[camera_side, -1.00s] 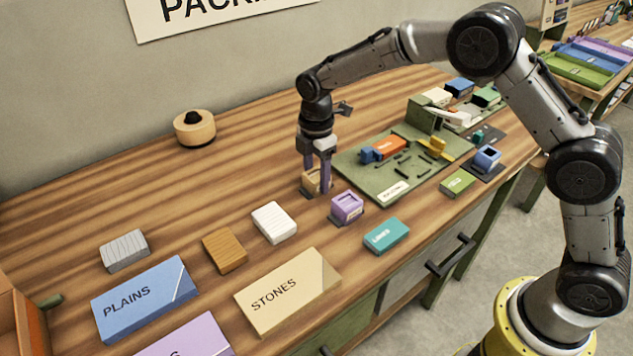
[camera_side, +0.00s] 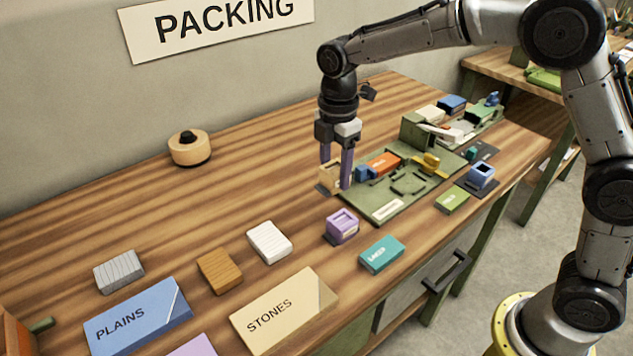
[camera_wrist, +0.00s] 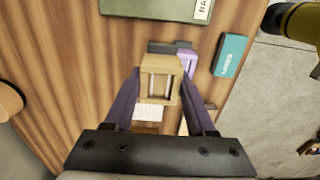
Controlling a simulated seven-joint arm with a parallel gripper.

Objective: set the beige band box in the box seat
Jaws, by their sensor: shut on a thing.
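The beige band box (camera_side: 330,175) is a small tan block with an open, slotted face. My gripper (camera_side: 337,182) is shut on it, with a purple finger on either side. The box also shows between the fingertips in the wrist view (camera_wrist: 160,75). It is above the table, just left of the green board (camera_side: 385,211); its exact height is hard to tell. Black raised edges (camera_side: 408,183) frame a bare spot on the board, which may be the box seat. The board's near corner also shows in the wrist view (camera_wrist: 150,8).
An orange block (camera_side: 383,163) and a yellow piece (camera_side: 431,163) are on the board. A purple box (camera_side: 342,226) and a teal box (camera_side: 381,254) stand in front of it. A white block (camera_side: 269,241) is nearer. The table's back left is mostly clear.

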